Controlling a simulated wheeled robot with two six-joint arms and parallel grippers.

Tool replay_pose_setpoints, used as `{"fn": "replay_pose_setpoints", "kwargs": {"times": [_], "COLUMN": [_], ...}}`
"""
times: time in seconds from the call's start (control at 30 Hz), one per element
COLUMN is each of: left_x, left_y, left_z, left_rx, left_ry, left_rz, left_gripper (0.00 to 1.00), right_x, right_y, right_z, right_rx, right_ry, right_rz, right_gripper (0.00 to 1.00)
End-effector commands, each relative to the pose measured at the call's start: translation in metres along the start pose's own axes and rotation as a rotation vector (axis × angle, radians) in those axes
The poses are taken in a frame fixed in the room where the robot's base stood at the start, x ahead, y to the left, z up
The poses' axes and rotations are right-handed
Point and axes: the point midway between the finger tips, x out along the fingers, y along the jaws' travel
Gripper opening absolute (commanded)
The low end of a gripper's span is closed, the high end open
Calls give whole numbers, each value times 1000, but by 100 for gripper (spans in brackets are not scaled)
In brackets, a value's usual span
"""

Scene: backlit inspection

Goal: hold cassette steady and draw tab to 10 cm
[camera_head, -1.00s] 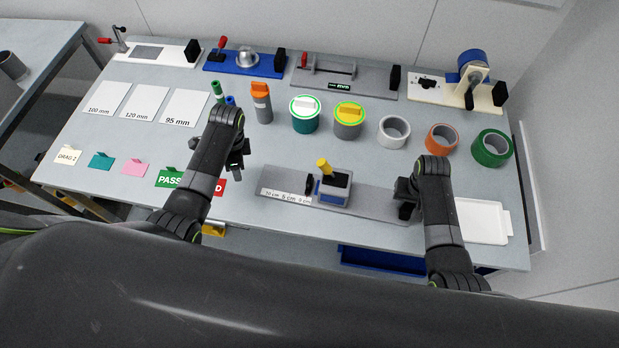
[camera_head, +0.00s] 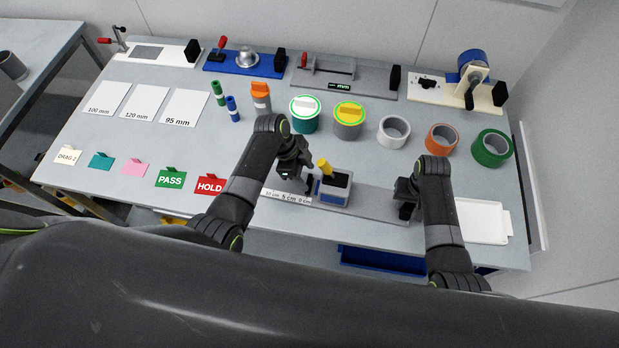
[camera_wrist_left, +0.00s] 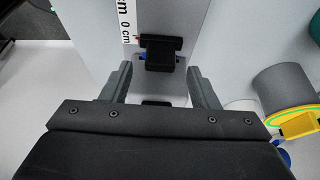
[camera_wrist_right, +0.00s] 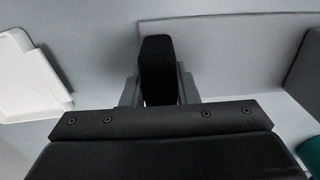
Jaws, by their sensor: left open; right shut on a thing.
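The cassette (camera_head: 333,191), blue-grey with a black top and a yellow knob, stands on a long grey base plate (camera_head: 378,207). A white scale strip (camera_head: 287,197) marked 10, 5 and 0 cm lies left of it. A black tab (camera_head: 309,184) is at the cassette's left side, near the 0 cm end; a black piece that looks like it shows in the left wrist view (camera_wrist_left: 160,50). My left gripper (camera_head: 300,172) is open and empty, close to the tab. My right gripper (camera_wrist_right: 158,92) is shut on a black upright block (camera_wrist_right: 157,65) at the plate's right end.
A white tray (camera_head: 482,221) lies right of my right gripper. Tape rolls (camera_head: 394,132) and lidded pots (camera_head: 304,114) stand behind the plate. PASS (camera_head: 171,178) and HOLD (camera_head: 209,184) cards stand left of my left arm. Several fixtures line the back edge.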

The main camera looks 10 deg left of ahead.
Motion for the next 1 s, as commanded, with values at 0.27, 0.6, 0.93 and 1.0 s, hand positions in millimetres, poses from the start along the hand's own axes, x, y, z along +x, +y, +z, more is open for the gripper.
{"fn": "replay_pose_setpoints", "kwargs": {"times": [0.27, 0.6, 0.93, 1.0], "left_x": [29, 36, 35, 35], "left_y": [0, 0, 0, 0], "left_z": [0, 0, 0, 0], "left_rx": [0, 0, 0, 0], "left_ry": [0, -1, -1, -1], "left_rz": [1, -1, 0, 0], "left_gripper": [55, 55, 24, 15], "right_x": [2, 2, 2, 2], "right_y": [2, 2, 2, 2], "right_z": [1, 1, 1, 1], "right_rx": [1, 1, 1, 1], "right_ry": [-3, -3, -3, -3], "right_rz": [5, 5, 5, 5], "right_gripper": [0, 0, 0, 0]}}
